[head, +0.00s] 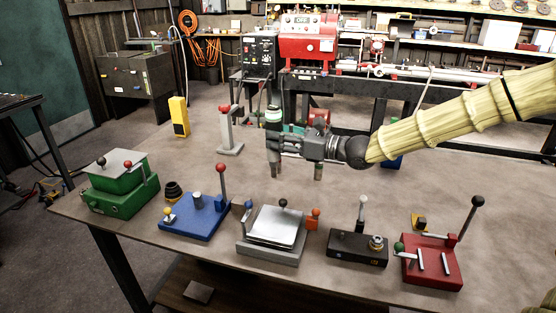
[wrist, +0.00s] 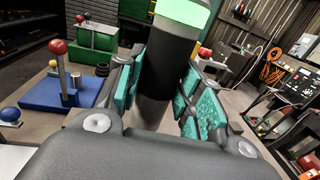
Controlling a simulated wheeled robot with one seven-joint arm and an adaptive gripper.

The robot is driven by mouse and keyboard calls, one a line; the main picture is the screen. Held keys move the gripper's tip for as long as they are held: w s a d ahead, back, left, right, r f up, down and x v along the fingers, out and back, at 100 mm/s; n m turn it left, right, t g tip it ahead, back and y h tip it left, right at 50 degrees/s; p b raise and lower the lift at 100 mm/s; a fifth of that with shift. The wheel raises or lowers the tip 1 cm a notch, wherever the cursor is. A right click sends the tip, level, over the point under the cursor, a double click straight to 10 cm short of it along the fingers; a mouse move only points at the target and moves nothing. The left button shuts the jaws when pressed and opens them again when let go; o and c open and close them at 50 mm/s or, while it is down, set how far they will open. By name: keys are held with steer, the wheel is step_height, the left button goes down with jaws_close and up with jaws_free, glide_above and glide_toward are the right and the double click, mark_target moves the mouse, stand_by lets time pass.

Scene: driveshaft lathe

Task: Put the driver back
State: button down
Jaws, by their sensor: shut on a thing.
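The driver (head: 273,117) is a dark upright cylinder with a pale green band near its top. It stands between the fingers of my gripper (head: 274,143), over the far middle of the table. In the wrist view the driver (wrist: 170,50) is dark with a bright glowing green top, and teal finger pads lie on both sides of it. My gripper is shut on it. The driver's lower end is partly hidden by the fingers, and I cannot tell whether it touches the table. I cannot make out for certain which thing is its holder.
Along the table's front stand a green box (head: 119,198), a blue block (head: 190,222), a grey box (head: 270,252), a black block (head: 357,251) and a red block (head: 432,270), several with upright levers. A grey post (head: 228,135) and yellow stand (head: 179,117) are behind. A red lathe (head: 307,45) stands beyond.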

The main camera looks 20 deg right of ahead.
mark_target(279, 152)
steer(key=shift+f, duration=2.5)
steer(key=shift+s, duration=0.1)
steer(key=c, duration=0.9)
jaws_free()
steer(key=shift+f, duration=0.15)
steer(key=shift+c, duration=0.2)
steer(key=shift+r, duration=0.2)
steer(key=v, duration=1.2)
steer(key=shift+p, duration=0.4)
